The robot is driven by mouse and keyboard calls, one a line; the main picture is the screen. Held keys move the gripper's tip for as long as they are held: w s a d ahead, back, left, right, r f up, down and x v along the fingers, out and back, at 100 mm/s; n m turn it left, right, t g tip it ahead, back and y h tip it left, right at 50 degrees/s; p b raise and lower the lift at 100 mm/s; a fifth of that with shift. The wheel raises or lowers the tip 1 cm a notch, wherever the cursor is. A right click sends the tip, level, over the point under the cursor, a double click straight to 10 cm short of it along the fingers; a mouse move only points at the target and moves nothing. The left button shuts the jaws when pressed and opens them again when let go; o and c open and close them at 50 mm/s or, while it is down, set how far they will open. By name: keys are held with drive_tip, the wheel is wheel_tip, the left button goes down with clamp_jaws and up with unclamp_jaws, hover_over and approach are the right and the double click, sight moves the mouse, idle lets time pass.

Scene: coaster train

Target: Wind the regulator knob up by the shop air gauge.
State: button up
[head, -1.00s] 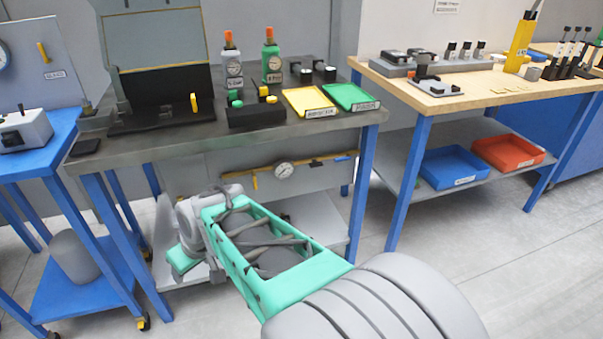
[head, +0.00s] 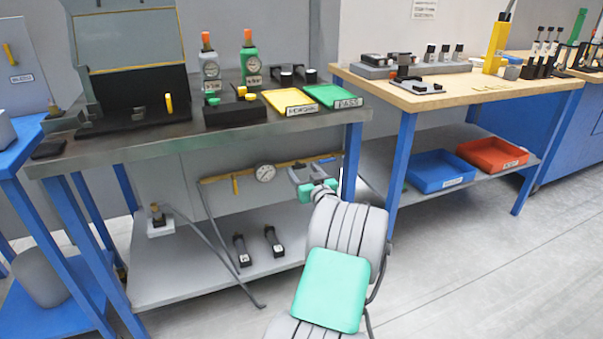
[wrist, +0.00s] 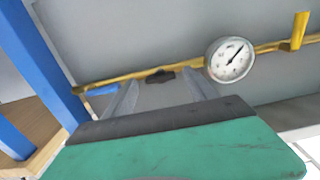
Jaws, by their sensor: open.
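The round white shop air gauge (head: 265,173) sits on a yellow pipe under the dark-topped bench; it also shows in the wrist view (wrist: 230,60), right of my fingers. A small dark fitting (wrist: 160,76), which looks like the regulator knob, is on the pipe beside the gauge, toward its blue end. My gripper (head: 309,172) is in front of the pipe, right of the gauge in the head view, and hides the fitting there. In the wrist view my gripper (wrist: 160,92) is open, and the fitting appears between its fingers. I cannot tell whether they touch it.
A yellow lever (head: 235,184) hangs from the pipe left of the gauge. A blue bench leg (head: 352,160) stands close to the right of my gripper. The bench's lower shelf (head: 190,270) holds small black-handled items. Open floor lies in front and to the right.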

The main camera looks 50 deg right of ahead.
drive_tip(key=shift+w+d, duration=0.3)
drive_tip(key=shift+w, duration=0.25)
drive_tip(key=shift+c, duration=0.5)
drive_tip(key=c, duration=1.3)
